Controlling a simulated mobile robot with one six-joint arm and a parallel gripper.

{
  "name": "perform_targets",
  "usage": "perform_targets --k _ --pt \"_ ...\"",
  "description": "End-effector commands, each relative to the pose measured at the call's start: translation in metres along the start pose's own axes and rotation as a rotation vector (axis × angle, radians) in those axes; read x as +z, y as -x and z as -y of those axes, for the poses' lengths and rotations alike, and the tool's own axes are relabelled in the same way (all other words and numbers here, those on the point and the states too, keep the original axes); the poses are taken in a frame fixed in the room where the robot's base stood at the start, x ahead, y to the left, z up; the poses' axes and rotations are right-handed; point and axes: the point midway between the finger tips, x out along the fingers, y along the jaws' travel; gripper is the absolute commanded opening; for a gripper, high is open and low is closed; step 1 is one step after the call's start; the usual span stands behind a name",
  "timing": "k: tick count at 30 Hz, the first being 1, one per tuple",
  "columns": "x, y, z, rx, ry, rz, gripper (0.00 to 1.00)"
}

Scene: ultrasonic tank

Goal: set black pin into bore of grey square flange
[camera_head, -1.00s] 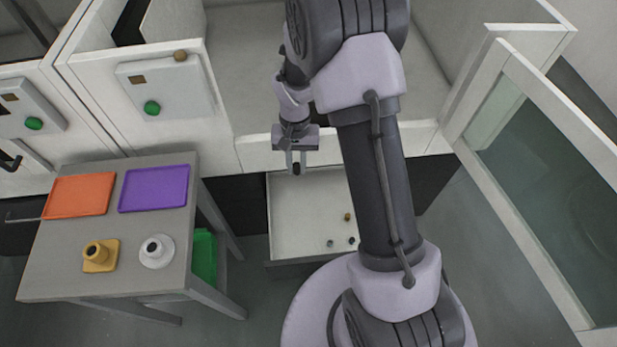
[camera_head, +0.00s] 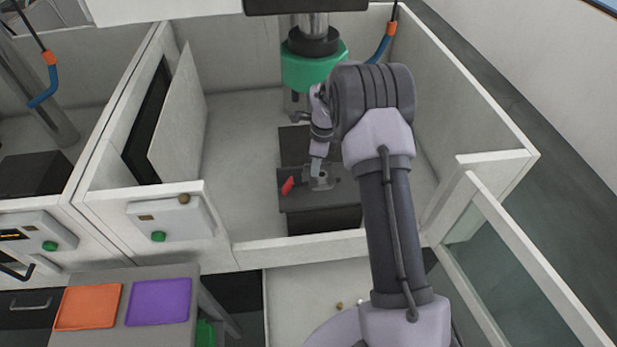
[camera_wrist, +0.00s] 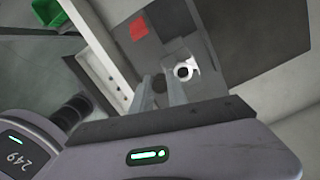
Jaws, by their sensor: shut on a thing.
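The grey square flange (camera_head: 322,183) sits on a dark block inside the enclosure, under the green-collared machine head. In the wrist view its bore shows as a bright ring (camera_wrist: 186,70). My gripper (camera_wrist: 160,82) is shut on the black pin (camera_wrist: 159,85), whose dark round end shows between the fingers. The pin is beside the bore in that picture, to its lower left; its height over the flange cannot be told. In the head view my gripper (camera_head: 317,168) is right at the flange, and the pin cannot be made out there.
A red piece (camera_head: 287,186) is on the dark block (camera_head: 320,220), left of the flange. The green-collared head (camera_head: 310,70) hangs close behind my wrist. Enclosure walls stand at both sides, with a front sill (camera_head: 300,248). Orange (camera_head: 88,306) and purple (camera_head: 159,302) trays lie lower left.

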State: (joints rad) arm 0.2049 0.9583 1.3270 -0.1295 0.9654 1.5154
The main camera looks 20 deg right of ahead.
Motion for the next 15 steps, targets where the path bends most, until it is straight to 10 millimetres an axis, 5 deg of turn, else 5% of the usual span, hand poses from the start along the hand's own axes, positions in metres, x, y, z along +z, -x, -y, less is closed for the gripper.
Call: perform_targets --k 1,6,15 --pt "-0.002 0.015 0.011 -0.011 -0.118 0.002 0.0" --pt "-0.009 0.022 0.037 -0.047 -0.455 0.015 0.0" --pt "-0.013 0.009 0.044 -0.057 -0.561 0.02 0.0"
